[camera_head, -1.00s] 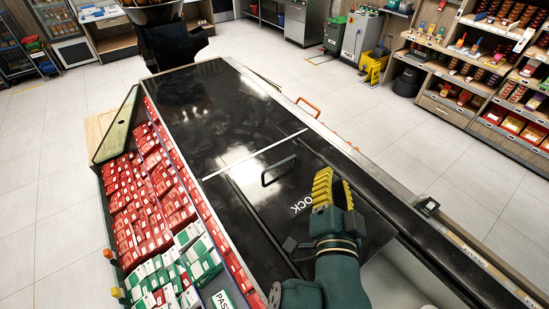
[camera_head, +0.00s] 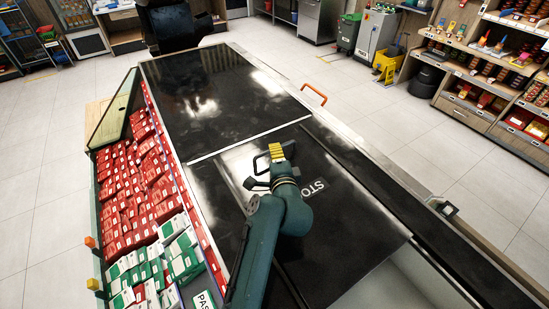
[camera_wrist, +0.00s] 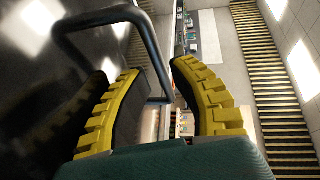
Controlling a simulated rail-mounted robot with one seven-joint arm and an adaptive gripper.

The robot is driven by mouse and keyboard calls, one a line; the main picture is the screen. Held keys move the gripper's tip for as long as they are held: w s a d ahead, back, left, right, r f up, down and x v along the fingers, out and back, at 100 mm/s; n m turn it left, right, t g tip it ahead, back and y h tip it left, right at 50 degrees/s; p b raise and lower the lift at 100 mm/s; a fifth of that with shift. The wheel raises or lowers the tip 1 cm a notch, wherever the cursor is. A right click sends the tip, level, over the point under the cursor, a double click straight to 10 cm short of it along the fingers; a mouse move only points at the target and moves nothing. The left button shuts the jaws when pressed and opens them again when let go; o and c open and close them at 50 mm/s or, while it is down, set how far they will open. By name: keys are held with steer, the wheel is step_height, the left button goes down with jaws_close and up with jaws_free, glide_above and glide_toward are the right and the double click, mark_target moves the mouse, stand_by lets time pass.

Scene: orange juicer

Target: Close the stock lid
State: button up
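The stock lid (camera_head: 345,238) is a black panel in the counter, marked with white "STO..." lettering that my arm partly covers. A dark bar handle (camera_head: 257,160) stands near its far left edge. My gripper (camera_head: 276,152), with yellow ribbed fingers, is at the handle's right end. In the wrist view the handle (camera_wrist: 137,40) runs from upper left toward the gap between my fingers (camera_wrist: 158,75). The fingers are apart, and I see no clear grip on the bar. Whether they touch it I cannot tell. My arm hides part of the lid.
A glossy black counter top (camera_head: 210,105) extends beyond the lid. Red and green-white packs (camera_head: 140,190) fill a rack along the left side. An orange handle (camera_head: 315,93) sits on the right edge.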

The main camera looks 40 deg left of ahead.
steer(key=shift+b+x, duration=0.6)
steer(key=shift+x, duration=0.75)
steer(key=shift+d, duration=0.1)
jaws_close()
steer(key=shift+s+d, duration=0.1)
